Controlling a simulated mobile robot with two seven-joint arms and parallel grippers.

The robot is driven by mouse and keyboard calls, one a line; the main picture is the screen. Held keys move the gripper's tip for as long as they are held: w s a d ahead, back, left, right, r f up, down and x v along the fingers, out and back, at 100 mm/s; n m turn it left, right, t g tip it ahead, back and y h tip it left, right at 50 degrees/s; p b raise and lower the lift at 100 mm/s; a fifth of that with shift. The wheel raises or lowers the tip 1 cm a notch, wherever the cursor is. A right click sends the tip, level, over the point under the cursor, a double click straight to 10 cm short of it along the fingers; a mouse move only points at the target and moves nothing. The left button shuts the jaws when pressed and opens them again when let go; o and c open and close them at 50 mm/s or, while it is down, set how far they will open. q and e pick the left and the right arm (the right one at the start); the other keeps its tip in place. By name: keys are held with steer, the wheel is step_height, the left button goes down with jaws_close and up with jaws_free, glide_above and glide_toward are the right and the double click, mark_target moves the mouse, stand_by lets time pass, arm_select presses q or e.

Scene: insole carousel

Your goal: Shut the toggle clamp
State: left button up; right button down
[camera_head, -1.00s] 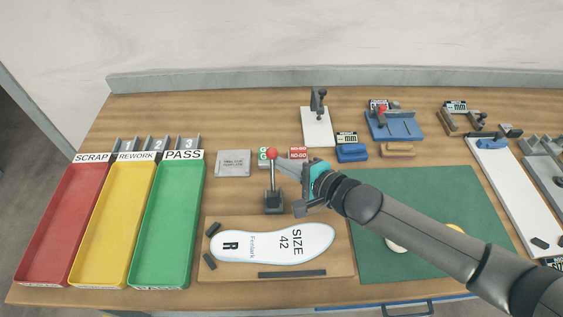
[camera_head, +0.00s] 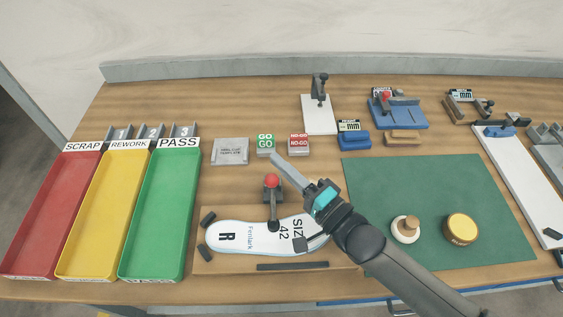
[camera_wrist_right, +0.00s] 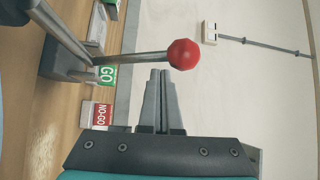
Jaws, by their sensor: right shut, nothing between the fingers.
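The toggle clamp (camera_head: 273,208) stands at the back edge of the wooden fixture board (camera_head: 218,262). Its dark arm reaches forward over the white insole (camera_head: 245,236), with the black tip at the insole's middle; I cannot tell how firmly it presses. Its red ball handle (camera_head: 272,181) stands up above the base and also shows in the right wrist view (camera_wrist_right: 184,54). My right gripper (camera_head: 275,158) is shut and empty, its fingers pointing to the back left behind the ball. In the wrist view its fingertips (camera_wrist_right: 160,72) are close to the ball, with no clear contact. My left gripper is not in view.
GO (camera_head: 265,146) and NO-GO (camera_head: 298,146) blocks and a grey template plate (camera_head: 230,151) lie behind the clamp. Red, yellow and green trays (camera_head: 160,215) stand at the left. A green mat (camera_head: 450,195) lies at the right, holding two round objects.

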steer(key=shift+s+f+n+t+y+b, duration=0.4)
steer(key=shift+s+n+y+b, duration=0.2)
steer(key=shift+s+n, duration=0.1)
steer(key=shift+s, duration=0.2)
steer(key=shift+s+f, duration=0.1)
steer(key=shift+s, duration=0.4)
steer(key=shift+s+f, duration=0.1)
steer(key=shift+s, duration=0.05)
steer(key=shift+s+f, duration=0.15)
